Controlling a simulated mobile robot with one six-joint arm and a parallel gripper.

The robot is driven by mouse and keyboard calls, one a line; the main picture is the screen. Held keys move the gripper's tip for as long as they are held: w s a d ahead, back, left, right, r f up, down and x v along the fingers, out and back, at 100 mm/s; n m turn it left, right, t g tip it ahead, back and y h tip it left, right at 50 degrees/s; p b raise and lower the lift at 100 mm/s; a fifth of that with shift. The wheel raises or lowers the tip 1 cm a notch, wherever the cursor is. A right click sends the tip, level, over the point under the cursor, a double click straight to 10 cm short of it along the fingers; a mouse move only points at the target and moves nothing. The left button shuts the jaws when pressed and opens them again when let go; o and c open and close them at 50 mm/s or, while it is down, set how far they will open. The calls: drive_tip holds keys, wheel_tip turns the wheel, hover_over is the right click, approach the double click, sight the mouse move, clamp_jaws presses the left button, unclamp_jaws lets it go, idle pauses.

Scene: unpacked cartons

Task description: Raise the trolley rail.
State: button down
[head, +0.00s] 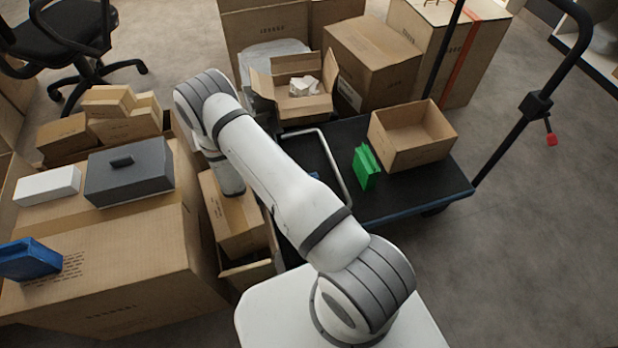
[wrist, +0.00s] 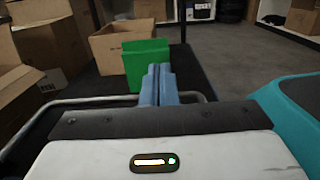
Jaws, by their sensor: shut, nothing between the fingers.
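The trolley rail (head: 333,160) is a thin pale grey hoop at the near left side of the black trolley deck (head: 395,203). In the wrist view the rail (wrist: 95,101) runs across behind the base of my fingers and bends at its right end. My gripper (wrist: 158,70) shows there as two blue fingers pressed together, with nothing between them. The fingers overlap the rail in the picture; I cannot tell whether they touch it. In the head view my arm hides most of the gripper; only a small blue bit shows beside the rail.
A green object (head: 366,167) stands on the deck just beyond the rail, next to an open carton (head: 412,137). Another open carton (head: 301,103) and closed cartons stand behind. A black push handle (head: 511,137) with a red knob rises at right. Floor at far right is clear.

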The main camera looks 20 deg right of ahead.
idle(0.8)
drive_tip(key=a+r+p, duration=0.5)
drive_tip(key=a+r, duration=0.1)
drive_tip(key=r, duration=0.2)
drive_tip(key=shift+w, duration=0.35)
drive_tip(key=shift+r, duration=0.1)
drive_tip(key=s+r+m+t+y, duration=0.1)
drive_tip(key=s+r+m+y, duration=0.3)
drive_tip(key=r, duration=0.5)
drive_tip(key=s+a+r+m+t+y, duration=0.1)
drive_tip(key=s+r+m+y, duration=0.3)
drive_tip(key=r+m+y, duration=0.3)
drive_tip(key=s+r+m+t+y, duration=0.1)
drive_tip(key=s+r+m+y, duration=0.4)
drive_tip(key=r, duration=0.6)
drive_tip(key=shift+a+m+y, duration=0.2)
drive_tip(key=shift+m+y, duration=0.1)
drive_tip(key=shift+y, duration=0.8)
drive_tip(key=shift+r, duration=0.1)
